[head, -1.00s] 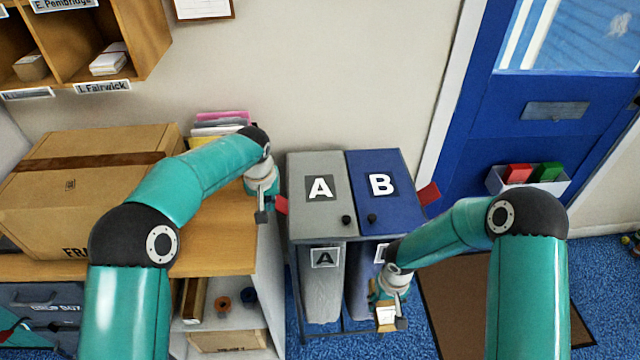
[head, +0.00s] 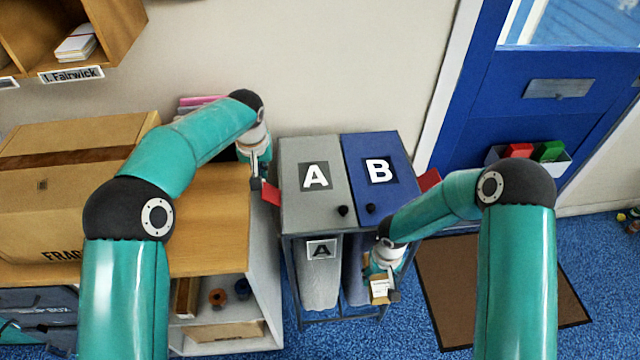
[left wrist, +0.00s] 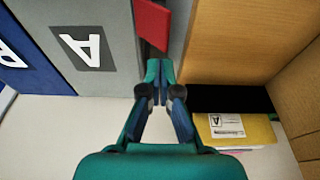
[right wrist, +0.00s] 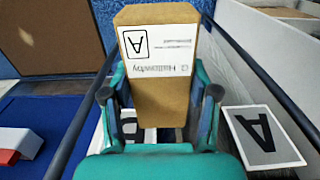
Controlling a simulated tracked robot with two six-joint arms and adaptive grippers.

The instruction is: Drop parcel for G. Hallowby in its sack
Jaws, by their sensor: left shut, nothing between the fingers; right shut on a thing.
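The parcel is a small brown box (right wrist: 160,100) with a white label reading "G Hallowby" and a boxed letter A. My right gripper (head: 382,287) is shut on it, in front of the stand below lid B. The grey lid A (head: 314,205) and blue lid B (head: 377,195) look closed. The grey sack A (head: 318,275) hangs beneath its lid; sack B is mostly hidden behind my right gripper. My left gripper (left wrist: 160,68) is shut and empty beside the red tab (left wrist: 153,22) at lid A's left side; contact is unclear.
A wooden counter (head: 215,225) with a large carton (head: 70,190) stands left of the sack stand. A blue door (head: 530,110) and brown mat (head: 500,290) are to the right. Blue floor in front of the stand is clear.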

